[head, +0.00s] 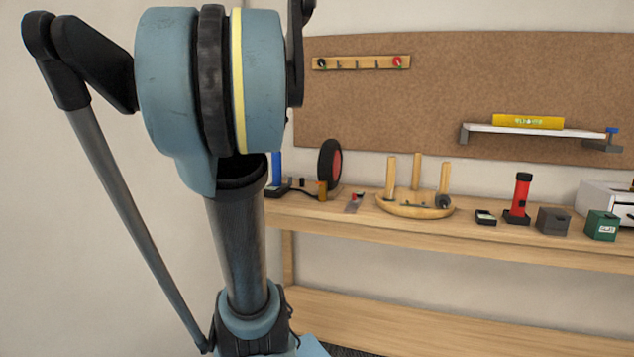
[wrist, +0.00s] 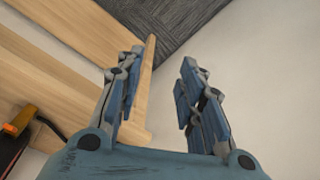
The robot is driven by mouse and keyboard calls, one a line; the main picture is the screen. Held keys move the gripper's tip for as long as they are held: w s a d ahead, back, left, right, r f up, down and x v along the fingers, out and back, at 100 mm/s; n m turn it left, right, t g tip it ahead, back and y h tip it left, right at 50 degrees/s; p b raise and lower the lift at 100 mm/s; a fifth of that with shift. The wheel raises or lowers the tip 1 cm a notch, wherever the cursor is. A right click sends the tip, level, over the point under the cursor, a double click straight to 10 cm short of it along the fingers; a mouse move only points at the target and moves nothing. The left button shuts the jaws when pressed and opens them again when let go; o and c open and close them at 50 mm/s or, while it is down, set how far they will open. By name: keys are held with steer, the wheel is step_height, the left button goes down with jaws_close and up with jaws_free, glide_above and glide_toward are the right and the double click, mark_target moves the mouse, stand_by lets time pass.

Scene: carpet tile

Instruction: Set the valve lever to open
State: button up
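I cannot pick out a valve lever for certain in either view. A blue upright part (head: 277,168) on a black base stands at the left end of the workbench in the head view, partly hidden by my arm. A red cylinder (head: 522,193) with a black top stands upright on a black base at the right of the bench. My gripper (wrist: 154,82) is open and empty in the wrist view, its fingers apart over the bench end and the pale wall. My gripper is not seen in the head view.
The wooden workbench (head: 475,231) holds a black-and-red wheel (head: 329,168), a round wooden stand (head: 415,209) with pegs, a grey box (head: 553,221), a green box (head: 602,226) and a white drawer unit (head: 597,197). A shelf (head: 540,131) and hook rail (head: 350,63) hang on the corkboard.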

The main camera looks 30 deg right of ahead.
steer(key=w+d+r+m, duration=0.2)
steer(key=w+d+r, duration=0.25)
steer(key=d, duration=0.25)
steer(key=w+d+r+m, duration=0.1)
steer(key=w+d+r, duration=0.2)
steer(key=d+r, duration=0.35)
step_height(320, 180, up, 5)
steer(key=m+g, duration=0.1)
steer(key=m, duration=0.2)
glide_above(320, 183)
steer(key=w+d, duration=0.1)
steer(key=w, duration=0.1)
step_height(320, 183, down, 17)
jaws_close()
